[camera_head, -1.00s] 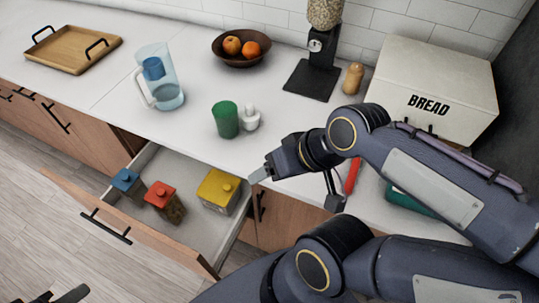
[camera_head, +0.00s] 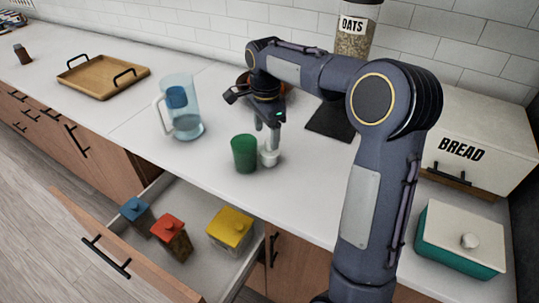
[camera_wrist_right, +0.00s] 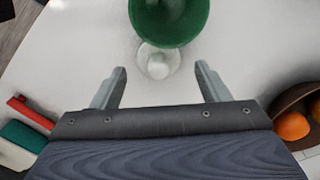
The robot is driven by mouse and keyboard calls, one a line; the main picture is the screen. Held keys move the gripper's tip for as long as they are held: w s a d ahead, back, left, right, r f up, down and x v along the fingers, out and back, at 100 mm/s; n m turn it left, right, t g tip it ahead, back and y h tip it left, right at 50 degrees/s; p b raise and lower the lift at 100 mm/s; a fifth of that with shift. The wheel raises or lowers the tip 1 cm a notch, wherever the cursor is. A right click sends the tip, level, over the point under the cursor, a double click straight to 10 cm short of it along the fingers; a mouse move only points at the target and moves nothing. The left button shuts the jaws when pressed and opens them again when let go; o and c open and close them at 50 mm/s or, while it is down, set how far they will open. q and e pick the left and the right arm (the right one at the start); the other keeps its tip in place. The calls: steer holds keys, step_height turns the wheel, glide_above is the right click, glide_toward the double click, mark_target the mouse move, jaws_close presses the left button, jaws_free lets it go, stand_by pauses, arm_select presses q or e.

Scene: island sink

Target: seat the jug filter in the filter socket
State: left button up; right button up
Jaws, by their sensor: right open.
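The jug filter, a small white piece with a narrower knob on top, (camera_head: 269,158) stands upright on the counter beside a green cup (camera_head: 244,154). My right gripper (camera_head: 267,124) is open and empty, pointing down just above the filter. In the right wrist view, the filter (camera_wrist_right: 158,62) lies ahead of and between the two spread fingertips (camera_wrist_right: 161,70); I cannot tell the exact gap. The blue filter socket (camera_head: 177,97) sits in the upper part of the clear jug (camera_head: 187,122), left of the cup. My left gripper is not in view.
An open drawer (camera_head: 190,262) below holds blue, red and yellow-lidded containers. A wooden tray (camera_head: 100,78) is at the back left. A bread box (camera_head: 480,140) and a teal box (camera_head: 455,250) are at the right. A fruit bowl is mostly hidden behind my arm.

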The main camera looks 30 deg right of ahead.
mark_target(269, 140)
steer(key=f, duration=0.6)
steer(key=shift+s+d+f, duration=0.15)
steer(key=shift+d, duration=0.1)
steer(key=shift+c, duration=0.4)
steer(key=c, duration=0.9)
steer(key=shift+o, duration=0.2)
steer(key=shift+r, duration=0.2)
